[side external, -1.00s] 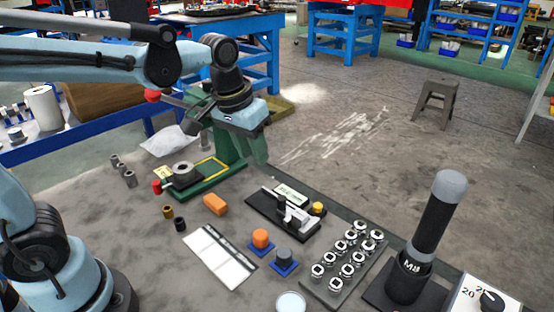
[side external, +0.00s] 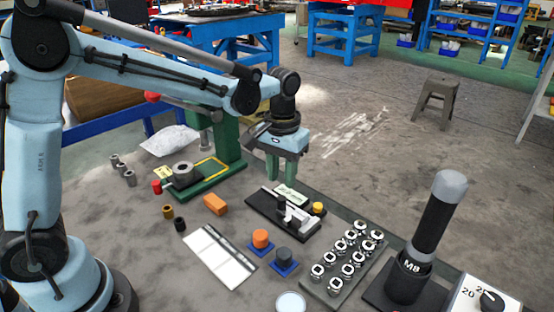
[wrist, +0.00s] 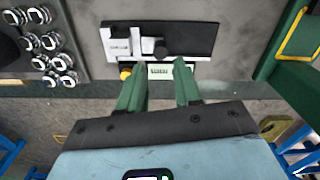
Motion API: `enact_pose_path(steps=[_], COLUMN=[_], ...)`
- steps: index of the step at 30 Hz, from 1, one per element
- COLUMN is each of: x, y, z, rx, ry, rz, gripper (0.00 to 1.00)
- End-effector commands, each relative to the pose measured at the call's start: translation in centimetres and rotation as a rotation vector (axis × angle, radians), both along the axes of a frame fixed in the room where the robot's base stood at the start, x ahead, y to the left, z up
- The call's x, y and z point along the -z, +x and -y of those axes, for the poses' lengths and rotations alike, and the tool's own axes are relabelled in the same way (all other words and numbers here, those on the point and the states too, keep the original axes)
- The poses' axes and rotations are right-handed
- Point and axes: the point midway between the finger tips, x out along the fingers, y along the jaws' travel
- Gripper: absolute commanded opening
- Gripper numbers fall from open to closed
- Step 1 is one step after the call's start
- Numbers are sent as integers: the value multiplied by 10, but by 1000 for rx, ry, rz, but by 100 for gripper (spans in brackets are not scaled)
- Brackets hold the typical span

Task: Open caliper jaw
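The caliper (side external: 296,217) is pale grey with dark jaw parts and lies on a black base (side external: 262,205). A pale display plate (side external: 291,194) and a yellow knob (side external: 317,208) sit beside it. In the wrist view the caliper (wrist: 120,45) is beyond my fingertips on its base (wrist: 195,38). My gripper (side external: 286,176) has green fingers pointing down above the far edge of the base. It is open and empty; in the wrist view the two fingertips (wrist: 160,68) are apart, with the display plate (wrist: 160,71) showing between them. I cannot tell the jaw gap.
A green stand (side external: 228,150) is to the left of my gripper. A rack of several sockets (side external: 335,283) and a dark M8 cylinder (side external: 425,230) are to the right. An orange block (side external: 216,204) and a white card (side external: 215,262) lie in front.

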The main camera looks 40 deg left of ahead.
Motion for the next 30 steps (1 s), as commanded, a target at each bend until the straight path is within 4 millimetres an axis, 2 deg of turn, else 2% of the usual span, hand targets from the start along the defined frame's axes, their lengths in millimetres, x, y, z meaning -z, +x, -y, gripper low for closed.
enact_pose_path(steps=[6, 12, 18, 25, 26, 30], x=[36, 59, 67, 68, 68, 68], y=[0, 0, 0, 0, 0, 0], z=[0, 0, 0, 0, 0, 0], rx=[0, 0, 0, 0, 0, 0], ry=[0, 0, 0, 0, 0, 0], rz=[1, 1, 1, 1, 1, 1], gripper=[34, 34, 34, 34, 32, 11])
